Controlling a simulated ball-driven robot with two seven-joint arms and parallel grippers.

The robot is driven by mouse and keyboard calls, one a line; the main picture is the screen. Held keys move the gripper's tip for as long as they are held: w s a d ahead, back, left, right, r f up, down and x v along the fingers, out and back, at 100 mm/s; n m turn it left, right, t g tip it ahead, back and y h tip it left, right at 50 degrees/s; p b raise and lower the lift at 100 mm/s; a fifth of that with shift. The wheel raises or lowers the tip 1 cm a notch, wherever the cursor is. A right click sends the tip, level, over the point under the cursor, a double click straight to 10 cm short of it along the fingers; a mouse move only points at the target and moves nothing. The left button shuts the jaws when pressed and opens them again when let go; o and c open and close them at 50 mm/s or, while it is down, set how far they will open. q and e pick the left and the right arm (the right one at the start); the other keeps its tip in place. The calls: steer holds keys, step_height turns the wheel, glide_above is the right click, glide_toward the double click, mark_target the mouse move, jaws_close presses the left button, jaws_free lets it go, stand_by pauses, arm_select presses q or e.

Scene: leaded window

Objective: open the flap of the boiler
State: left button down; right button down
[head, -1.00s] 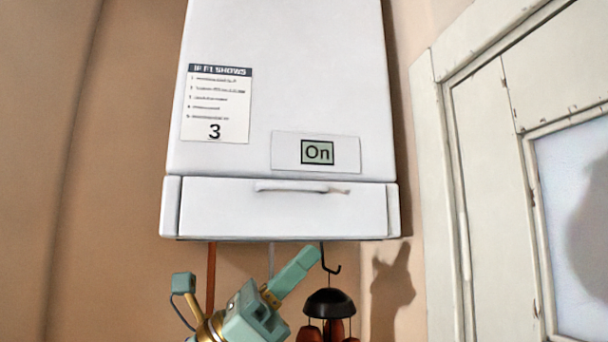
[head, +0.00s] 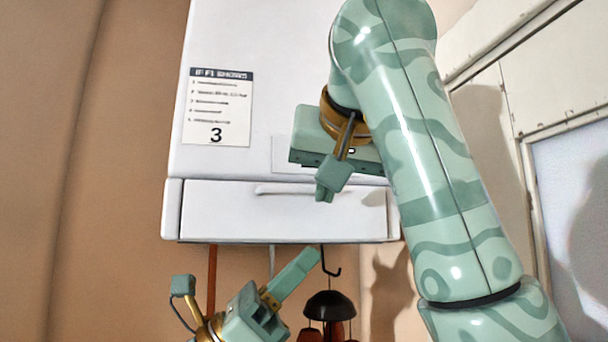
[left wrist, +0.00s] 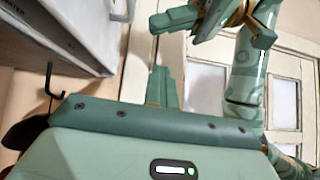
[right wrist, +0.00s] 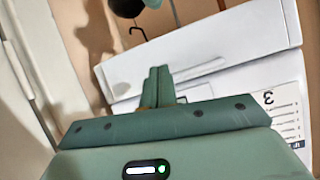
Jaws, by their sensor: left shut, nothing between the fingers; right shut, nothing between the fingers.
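The white boiler (head: 225,45) hangs on the wall, with its flap (head: 235,218) closed along the bottom. The flap's pale bar handle (head: 275,189) is partly hidden by my right arm; in the right wrist view the handle (right wrist: 205,69) lies just right of the fingertips. My right gripper (head: 325,194) is shut and empty in front of the boiler, over the handle's right part in the head view. I cannot tell whether it touches. My left gripper (head: 310,257) is shut and empty, below the boiler. The right wrist view also shows the flap (right wrist: 185,45).
A dark wind chime (head: 330,304) hangs from a hook below the boiler, close to my left gripper. A notice marked 3 (head: 217,106) is on the boiler front. A pale panelled window frame (head: 500,130) stands at the right.

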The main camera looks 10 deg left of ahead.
steer(key=s+r+n+t, duration=0.2)
steer(key=s+r, duration=0.3)
glide_toward(299, 196)
steer(key=shift+y, duration=0.4)
steer(key=x, duration=0.5)
steer(key=shift+w+d+r, duration=0.25)
steer(key=shift+w+r, duration=0.05)
steer(key=shift+w, duration=0.05)
arm_select(q)
steer(key=shift+w, duration=0.1)
arm_select(e)
steer(key=shift+s, duration=0.1)
steer(key=shift+s+d+f, duration=0.2)
steer(key=shift+s+f, duration=0.2)
steer(key=shift+s, duration=0.15)
arm_select(q)
steer(key=c, duration=1.8)
jaws_free()
